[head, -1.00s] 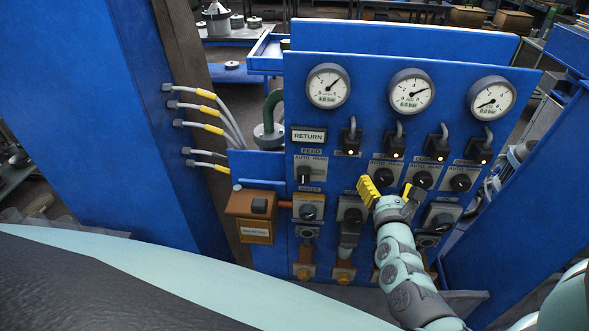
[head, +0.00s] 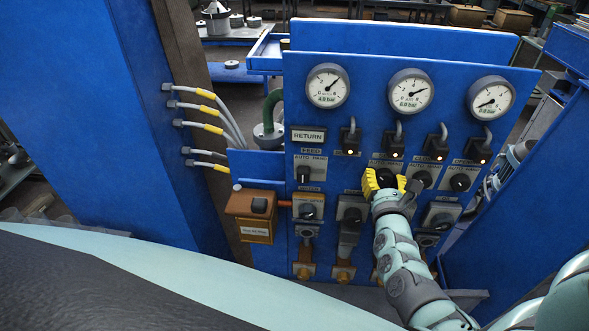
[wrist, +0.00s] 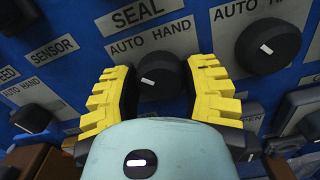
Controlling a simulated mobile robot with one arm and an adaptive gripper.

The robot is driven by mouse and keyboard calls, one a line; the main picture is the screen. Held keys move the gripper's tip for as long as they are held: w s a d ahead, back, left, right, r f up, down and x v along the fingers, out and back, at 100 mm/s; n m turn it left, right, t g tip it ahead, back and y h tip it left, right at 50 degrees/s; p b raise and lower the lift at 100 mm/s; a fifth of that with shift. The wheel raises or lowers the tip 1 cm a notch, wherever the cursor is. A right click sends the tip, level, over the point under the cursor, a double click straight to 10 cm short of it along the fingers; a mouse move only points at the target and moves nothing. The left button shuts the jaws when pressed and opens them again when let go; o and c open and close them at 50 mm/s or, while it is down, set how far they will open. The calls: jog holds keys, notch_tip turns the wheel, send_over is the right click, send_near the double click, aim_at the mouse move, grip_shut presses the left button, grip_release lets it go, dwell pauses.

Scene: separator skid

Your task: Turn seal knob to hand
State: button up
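The seal knob (wrist: 162,76) is a round black knob with a short white mark, under the SEAL label (wrist: 135,13) and the words AUTO and HAND. The mark sits at the knob's lower left in the wrist view. In the head view the knob (head: 387,177) is in the middle row of the blue panel. My gripper (head: 386,184) has its yellow fingers on either side of it. In the wrist view the dark inner pads of my gripper (wrist: 161,80) lie against both sides of the knob, with no clear gap.
Toggle switches with lit lamps (head: 395,147) stick out above. Three gauges (head: 410,91) top the blue panel (head: 350,70).

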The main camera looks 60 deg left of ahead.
jog(key=c, duration=0.6)
jog(key=shift+f+m+b, duration=0.1)
jog(key=shift+m+b, duration=0.3)
jog(key=shift+b, duration=0.05)
jog(key=shift+f+b, duration=0.1)
jog(key=shift+b, duration=0.25)
jog(key=m+b, duration=0.2)
jog(key=shift+m, duration=0.4)
jog(key=m+b, duration=0.1)
jog(key=m, duration=0.1)
jog(key=shift+m+b, duration=0.3)
jog(key=shift+b, duration=0.1)
jog(key=m+b, duration=0.1)
jog(key=m, duration=0.5)
jog(key=shift+r, duration=0.2)
jog(key=m, duration=0.5)
jog(key=shift+m, duration=0.4)
